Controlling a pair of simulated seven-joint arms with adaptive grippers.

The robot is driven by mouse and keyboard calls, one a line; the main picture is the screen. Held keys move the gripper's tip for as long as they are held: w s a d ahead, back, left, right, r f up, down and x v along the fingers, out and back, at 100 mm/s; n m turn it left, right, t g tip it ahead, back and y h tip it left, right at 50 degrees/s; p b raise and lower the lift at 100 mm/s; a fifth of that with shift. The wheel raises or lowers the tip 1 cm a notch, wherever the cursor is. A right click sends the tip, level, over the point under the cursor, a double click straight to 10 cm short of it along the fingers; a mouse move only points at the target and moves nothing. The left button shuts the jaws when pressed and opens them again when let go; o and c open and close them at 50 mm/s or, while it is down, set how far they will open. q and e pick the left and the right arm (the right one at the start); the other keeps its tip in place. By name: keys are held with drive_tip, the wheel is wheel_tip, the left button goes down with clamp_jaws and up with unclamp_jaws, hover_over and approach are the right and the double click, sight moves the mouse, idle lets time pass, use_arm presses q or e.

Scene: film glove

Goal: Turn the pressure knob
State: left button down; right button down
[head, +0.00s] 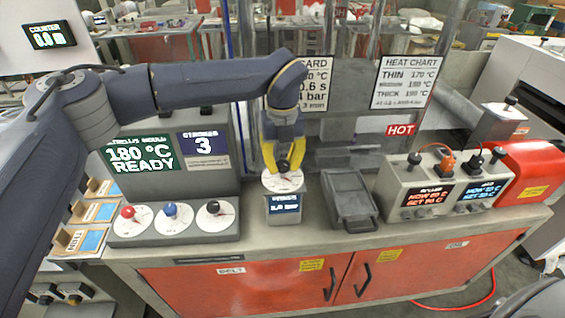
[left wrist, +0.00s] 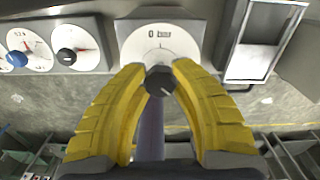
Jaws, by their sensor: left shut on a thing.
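The pressure knob (head: 283,165) is a small black knob on a white round dial (head: 284,182), on a grey box with a small blue display (head: 284,203). My left gripper (head: 283,158) comes down over it with yellow fingers, shut on the knob. In the left wrist view the black knob (left wrist: 160,82) sits between the two yellow fingertips (left wrist: 160,72), with a white pointer line on it. The panel above it there reads "0 bar" (left wrist: 160,32). My right gripper is not seen.
Left of the box stand red (head: 128,212), blue (head: 170,210) and black (head: 213,207) knobs on dials. A grey tray (head: 350,199) and a controller box (head: 420,190) stand to the right. A HOT sign (head: 400,130) is behind. Red cabinet doors (head: 330,275) are below.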

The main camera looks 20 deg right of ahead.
sight(283, 162)
use_arm(q)
drive_tip(key=shift+m, duration=0.3)
drive_tip(key=m, duration=0.3)
drive_tip(key=shift+m, duration=0.3)
drive_tip(key=shift+d+m, duration=0.1)
drive_tip(key=shift+m, duration=2.1)
drive_tip(key=c, duration=1)
unclamp_jaws()
wheel_tip(283, 162, up, 12)
